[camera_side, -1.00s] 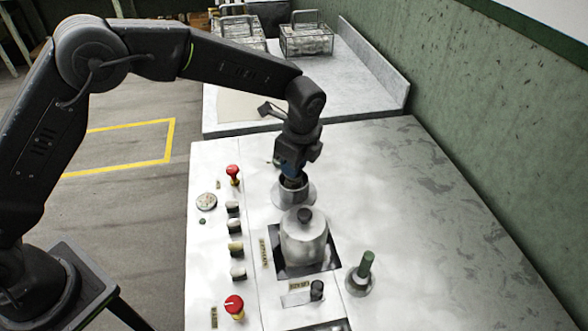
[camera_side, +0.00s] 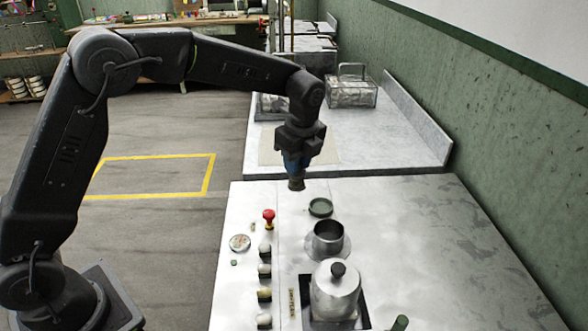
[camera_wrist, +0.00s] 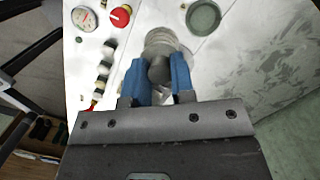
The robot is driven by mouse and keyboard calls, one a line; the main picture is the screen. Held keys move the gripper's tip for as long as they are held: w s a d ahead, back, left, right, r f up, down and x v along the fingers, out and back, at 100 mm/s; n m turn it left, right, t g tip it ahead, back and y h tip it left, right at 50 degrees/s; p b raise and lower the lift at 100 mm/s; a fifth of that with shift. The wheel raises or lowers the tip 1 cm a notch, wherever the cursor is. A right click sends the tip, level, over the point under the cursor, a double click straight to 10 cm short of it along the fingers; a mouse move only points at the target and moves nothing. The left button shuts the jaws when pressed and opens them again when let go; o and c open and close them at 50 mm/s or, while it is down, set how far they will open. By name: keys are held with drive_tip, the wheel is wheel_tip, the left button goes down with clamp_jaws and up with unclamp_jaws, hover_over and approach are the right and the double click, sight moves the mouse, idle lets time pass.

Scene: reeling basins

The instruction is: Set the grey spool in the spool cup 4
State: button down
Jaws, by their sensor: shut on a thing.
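My gripper (camera_side: 296,178) is shut on the grey spool (camera_side: 297,184) and holds it in the air above the back left of the worktop. In the wrist view the spool (camera_wrist: 159,70) sits between the blue fingers of my gripper (camera_wrist: 160,76). An open metal cup (camera_side: 328,230) on a round base stands to the right and nearer the side camera. In the wrist view the metal cup (camera_wrist: 160,38) is partly hidden by the spool. A green-rimmed round dish (camera_side: 320,207) lies behind the metal cup. I see no number on either, so I cannot tell which is spool cup 4.
A lidded metal pot (camera_side: 335,295) stands in front of the metal cup. A red button (camera_side: 268,214), a gauge (camera_side: 240,243) and several knobs (camera_side: 264,271) line the left side. A green spool tip (camera_side: 400,323) shows at the bottom edge. The worktop's right side is clear.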

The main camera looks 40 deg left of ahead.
drive_tip(key=shift+w+d+f+m+t, duration=0.1)
drive_tip(key=shift+w+d+f+m, duration=0.3)
drive_tip(key=shift+w+f+m, duration=0.6)
drive_tip(key=shift+w+d+f+m+t, duration=0.1)
drive_tip(key=shift+w+d+f+m, duration=0.3)
drive_tip(key=shift+w+f, duration=1.1)
drive_tip(key=shift+w+d+f+m+t, duration=0.1)
drive_tip(key=shift+w+d+f+m, duration=0.25)
drive_tip(key=shift+w+f+m, duration=0.7)
drive_tip(key=shift+f+n, duration=0.25)
drive_tip(key=shift+f, duration=0.25)
drive_tip(key=shift+f, duration=0.35)
drive_tip(key=shift+f, duration=0.85)
drive_tip(key=shift+c, duration=2.1)
unclamp_jaws()
